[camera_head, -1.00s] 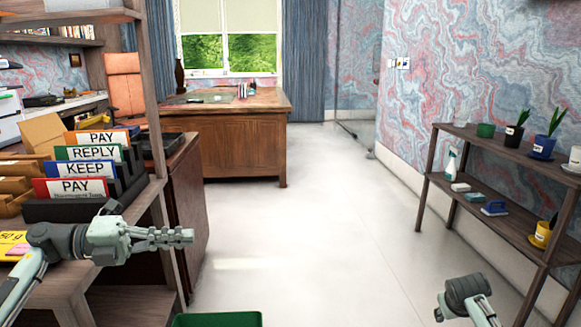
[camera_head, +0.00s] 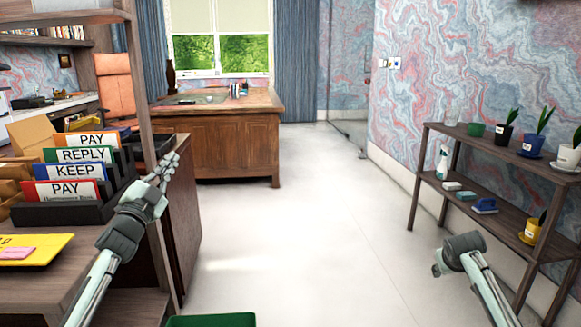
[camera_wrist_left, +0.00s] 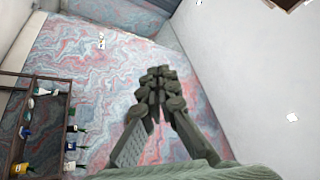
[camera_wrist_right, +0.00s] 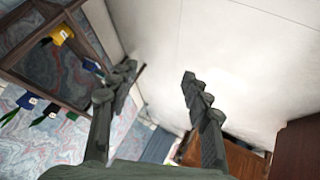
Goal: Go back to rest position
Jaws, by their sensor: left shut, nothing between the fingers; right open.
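My left gripper (camera_head: 166,169) is raised in front of the shelf at the left, its fingers pointing up and away. In the left wrist view the left gripper (camera_wrist_left: 160,85) has its fingertips together with nothing between them. My right arm shows at the lower right of the head view, over the floor, with its fingers hard to make out there. In the right wrist view the right gripper (camera_wrist_right: 157,80) has its fingers spread apart and empty.
A file rack (camera_head: 62,211) with coloured label cards and a yellow folder (camera_head: 35,250) are on the left shelf. A plant shelf (camera_head: 482,153) stands at the right wall. A wooden desk (camera_head: 225,150) is at the back. A green bin (camera_head: 211,320) is at the bottom. The floor between is clear.

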